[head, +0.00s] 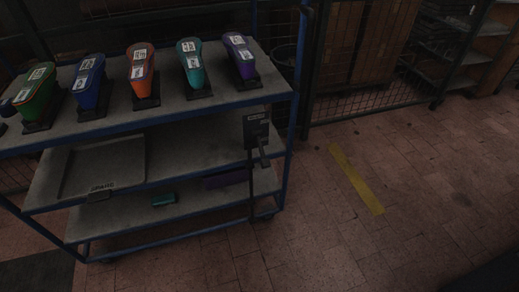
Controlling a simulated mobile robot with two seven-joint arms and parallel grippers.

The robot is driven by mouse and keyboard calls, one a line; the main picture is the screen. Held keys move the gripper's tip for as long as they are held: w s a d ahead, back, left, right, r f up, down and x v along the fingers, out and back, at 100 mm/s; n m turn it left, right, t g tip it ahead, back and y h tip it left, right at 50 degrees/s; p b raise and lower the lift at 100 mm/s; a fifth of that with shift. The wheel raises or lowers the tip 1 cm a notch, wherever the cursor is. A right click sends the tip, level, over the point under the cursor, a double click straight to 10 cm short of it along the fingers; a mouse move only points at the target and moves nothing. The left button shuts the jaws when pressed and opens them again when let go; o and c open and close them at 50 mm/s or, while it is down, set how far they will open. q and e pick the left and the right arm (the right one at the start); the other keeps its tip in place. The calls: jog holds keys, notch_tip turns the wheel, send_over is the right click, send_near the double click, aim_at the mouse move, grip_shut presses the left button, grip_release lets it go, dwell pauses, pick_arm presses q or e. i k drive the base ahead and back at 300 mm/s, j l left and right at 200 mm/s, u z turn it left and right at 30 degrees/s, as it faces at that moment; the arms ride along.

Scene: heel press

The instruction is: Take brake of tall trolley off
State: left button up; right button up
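The tall trolley (180,119) stands at the left, with a blue frame and grey shelves. A dark box with a small pale label (257,118) sits at its right front corner, just below the top shelf. A dark lever (263,153) sticks out below the box, and a dark rod (251,185) runs down toward the lowest shelf. I cannot tell from its look whether the brake is on or off. A dark caster (266,215) shows under the right end. Neither of my grippers is in view.
Several coloured, labelled shoe-like items, such as the orange one (141,72), stand on the top shelf. A tray (102,166) lies on the middle shelf, a teal item (164,199) lower down. Brick floor with a yellow strip (356,178) is clear at right; a mesh fence (365,105) stands behind.

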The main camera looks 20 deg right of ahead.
aim_at(265, 163)
jog(key=l+u, duration=0.1)
jog(key=u, duration=0.35)
jog(key=l+u, duration=0.1)
jog(key=u, duration=0.35)
jog(key=l+u, duration=0.1)
jog(key=u, duration=0.35)
jog(key=l+u, duration=0.3)
jog(key=l, duration=0.15)
jog(key=k+l+u, duration=0.25)
jog(key=l, duration=0.2)
jog(key=l+u, duration=0.3)
jog(key=k+l+u, duration=0.25)
jog(key=l, duration=0.2)
jog(key=k+l+u, duration=0.5)
jog(key=k+l, duration=1.65)
jog(key=l, duration=0.15)
